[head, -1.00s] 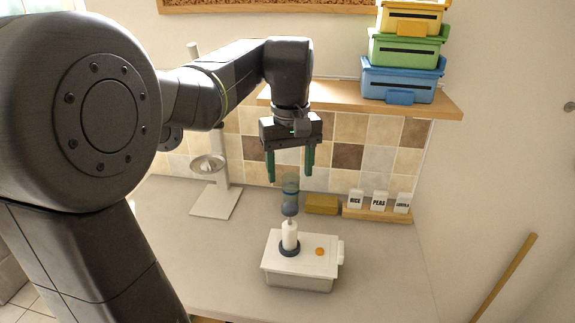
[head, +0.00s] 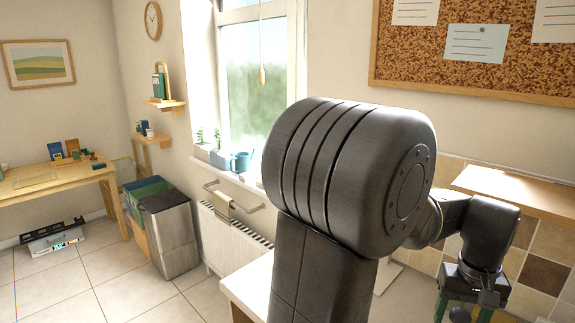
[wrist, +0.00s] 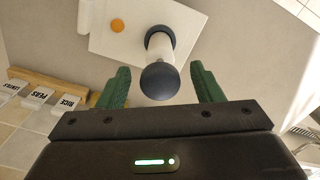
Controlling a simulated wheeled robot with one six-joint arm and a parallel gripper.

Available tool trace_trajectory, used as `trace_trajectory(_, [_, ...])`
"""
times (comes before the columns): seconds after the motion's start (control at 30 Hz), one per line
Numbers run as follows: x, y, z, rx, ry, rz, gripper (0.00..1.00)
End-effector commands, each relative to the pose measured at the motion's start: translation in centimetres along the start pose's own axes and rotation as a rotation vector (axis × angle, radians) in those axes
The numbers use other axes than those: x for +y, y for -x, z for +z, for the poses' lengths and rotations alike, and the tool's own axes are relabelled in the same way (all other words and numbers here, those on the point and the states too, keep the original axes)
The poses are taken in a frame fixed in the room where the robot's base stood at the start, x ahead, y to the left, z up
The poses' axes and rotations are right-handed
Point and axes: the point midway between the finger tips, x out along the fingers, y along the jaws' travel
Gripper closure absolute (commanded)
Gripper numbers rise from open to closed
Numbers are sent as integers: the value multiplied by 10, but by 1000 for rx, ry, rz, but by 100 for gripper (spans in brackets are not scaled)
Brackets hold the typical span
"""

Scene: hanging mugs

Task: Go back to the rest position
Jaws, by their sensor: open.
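My gripper (head: 463,312) is at the lower right of the head view, partly cut off by the frame edge. Its two green fingers are apart with nothing held between them. In the wrist view my gripper (wrist: 160,75) is also open, pointing at a white box-shaped appliance (wrist: 110,42) on the counter. The appliance carries a white post with a dark round end (wrist: 160,81), which appears between the fingers in the picture. I see no contact with it.
In the wrist view, labelled white containers (wrist: 68,102) stand on a wooden rack at left. In the head view, a wooden shelf (head: 520,190) is behind my gripper.

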Motion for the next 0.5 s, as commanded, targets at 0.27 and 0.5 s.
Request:
trace_trajectory(0.27, [0, -22, 0, 2, 0, 1, 40])
trace_trajectory(0.5, [0, -19, 0, 0, 0, 0, 40])
